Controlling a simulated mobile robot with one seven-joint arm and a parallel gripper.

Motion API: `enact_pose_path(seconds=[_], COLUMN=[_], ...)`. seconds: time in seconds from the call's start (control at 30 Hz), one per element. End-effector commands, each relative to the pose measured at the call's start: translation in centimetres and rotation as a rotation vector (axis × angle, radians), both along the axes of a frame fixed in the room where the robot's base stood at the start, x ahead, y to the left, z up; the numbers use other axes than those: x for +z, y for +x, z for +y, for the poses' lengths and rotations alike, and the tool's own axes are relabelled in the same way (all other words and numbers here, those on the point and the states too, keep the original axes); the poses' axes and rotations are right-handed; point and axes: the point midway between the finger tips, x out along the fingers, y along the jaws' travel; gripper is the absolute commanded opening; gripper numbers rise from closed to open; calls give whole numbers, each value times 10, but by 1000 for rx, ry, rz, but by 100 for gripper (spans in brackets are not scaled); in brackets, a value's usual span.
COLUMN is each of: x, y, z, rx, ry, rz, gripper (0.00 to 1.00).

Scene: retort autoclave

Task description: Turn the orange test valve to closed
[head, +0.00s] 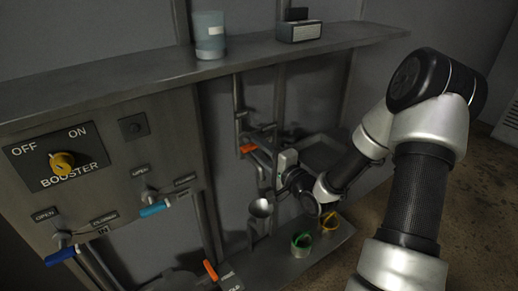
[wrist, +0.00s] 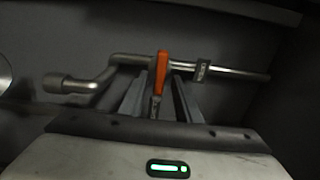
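An orange lever handle (wrist: 162,68) stands in front of a horizontal metal pipe in the wrist view. It looks like the orange handle (head: 248,148) left of my gripper in the head view, beneath the shelf. My gripper (wrist: 158,88) is open, with one finger on each side of the lever's lower part and gaps showing beside it. I cannot tell whether either finger touches it. A small tag (wrist: 201,70) on the pipe is unreadable. Another orange handle (head: 210,270) sits low at the panel's bottom right.
A control panel (head: 110,165) with a yellow booster knob (head: 62,163) and blue handles (head: 154,208) is at left. A shelf (head: 150,75) runs above. A pipe outlet (wrist: 65,84) is left.

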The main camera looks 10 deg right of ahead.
Motion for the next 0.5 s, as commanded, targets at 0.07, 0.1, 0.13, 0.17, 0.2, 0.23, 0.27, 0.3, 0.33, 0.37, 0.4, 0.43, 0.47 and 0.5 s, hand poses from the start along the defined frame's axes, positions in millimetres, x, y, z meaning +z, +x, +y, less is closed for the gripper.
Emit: enact_pose_path(seconds=[0.07, 0.1, 0.13, 0.17, 0.2, 0.23, 0.27, 0.3, 0.33, 0.37, 0.4, 0.43, 0.47, 0.5], x=[-1, -1, -1, -1, -1, -1, -1, -1, -2, -2, -2, -2, -2, -2], y=[0, 0, 0, 0, 0, -1, -1, -2, -3, -5, -8, -12, -16, -23], z=[0, 0, 0, -1, -1, -1, -1, -1, -2, -3, -5, -6, -8, -11], rx=[-1, -1, -1, -1, -1, -1, -1, -2, -2, -3, -3, -3, -3, -5], ry=[0, -1, -1, -1, -2, -2, -2, -2, -2, -2, -3, -3, -3, -2], rz=[1, 2, 2, 2, 2, 2, 2, 2, 4, 5, 4, 4, 4, 5], gripper=[31, 31, 31, 31, 31, 31, 31, 31, 31, 31, 31, 31, 31, 31])
